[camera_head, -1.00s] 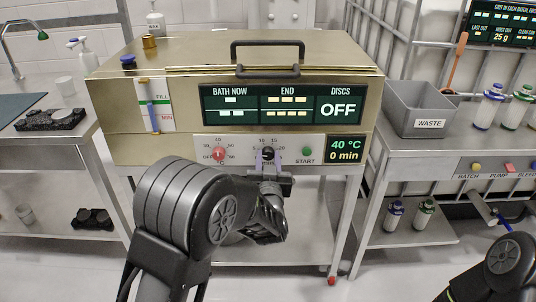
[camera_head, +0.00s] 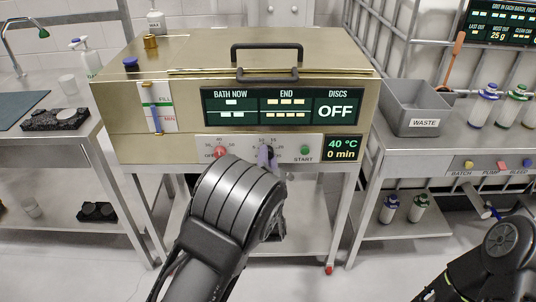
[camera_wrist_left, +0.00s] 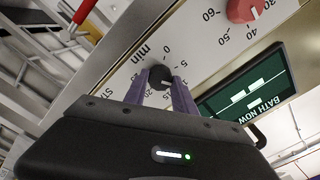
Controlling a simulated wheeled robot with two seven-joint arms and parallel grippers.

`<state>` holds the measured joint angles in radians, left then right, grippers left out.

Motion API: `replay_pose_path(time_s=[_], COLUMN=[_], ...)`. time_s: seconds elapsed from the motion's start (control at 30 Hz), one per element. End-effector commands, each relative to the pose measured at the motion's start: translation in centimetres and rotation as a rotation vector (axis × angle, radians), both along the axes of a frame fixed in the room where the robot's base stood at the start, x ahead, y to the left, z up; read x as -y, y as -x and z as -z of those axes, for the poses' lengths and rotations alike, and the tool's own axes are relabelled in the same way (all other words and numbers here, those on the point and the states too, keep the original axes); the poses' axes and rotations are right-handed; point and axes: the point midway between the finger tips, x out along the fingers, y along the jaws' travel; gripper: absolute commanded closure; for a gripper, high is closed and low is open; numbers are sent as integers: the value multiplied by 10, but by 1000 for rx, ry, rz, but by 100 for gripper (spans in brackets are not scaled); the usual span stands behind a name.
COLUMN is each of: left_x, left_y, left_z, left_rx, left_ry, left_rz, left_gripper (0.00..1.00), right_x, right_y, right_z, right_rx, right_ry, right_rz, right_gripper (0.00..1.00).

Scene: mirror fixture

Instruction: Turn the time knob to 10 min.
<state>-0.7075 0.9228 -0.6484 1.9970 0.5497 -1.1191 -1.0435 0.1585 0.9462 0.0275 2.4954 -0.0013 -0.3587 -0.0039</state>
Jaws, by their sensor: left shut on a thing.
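The dark time knob (camera_head: 270,152) sits on the white front panel of the brass-coloured bath (camera_head: 150,75), between the red knob and the green START button. My left gripper (camera_head: 265,157) reaches it from the front, with its purple fingers partly hidden by my arm. In the left wrist view the fingers (camera_wrist_left: 161,86) are shut on the time knob (camera_wrist_left: 160,77), one on each side, and the dial numbers and "min" show around it. The small display (camera_head: 343,149) reads 40 °C and 0 min. The knob's exact pointer setting is hard to read.
The red temperature knob (camera_head: 220,153) is close on the left and the green START button (camera_head: 305,150) on the right. A grey WASTE bin (camera_head: 414,105) stands on the right table. My right arm shows at the lower right, its gripper out of frame.

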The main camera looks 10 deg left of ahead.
Motion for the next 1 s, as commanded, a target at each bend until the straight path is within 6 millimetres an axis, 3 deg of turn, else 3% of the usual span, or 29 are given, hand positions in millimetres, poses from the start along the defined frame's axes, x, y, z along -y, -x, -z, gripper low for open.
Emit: replay_pose_path(time_s=[0.27, 0.7, 0.73, 1.0], left_x=[0, 0, 0, 0], left_y=[0, 0, 0, 0], left_z=[1, 1, 1, 1], left_rx=[-25, -28, -28, -26], left_ry=[-91, -100, -100, -101], left_rz=[-1, -1, -1, -1], left_gripper=[100, 100, 66, 46], right_x=[0, 0, 0, 0], right_y=[0, 0, 0, 0], right_z=[-6, -6, -6, -6], right_rx=[0, 0, 0, 0], right_ry=[0, 0, 0, 0], right_rz=[0, 0, 0, 0], right_gripper=[100, 100, 100, 100])
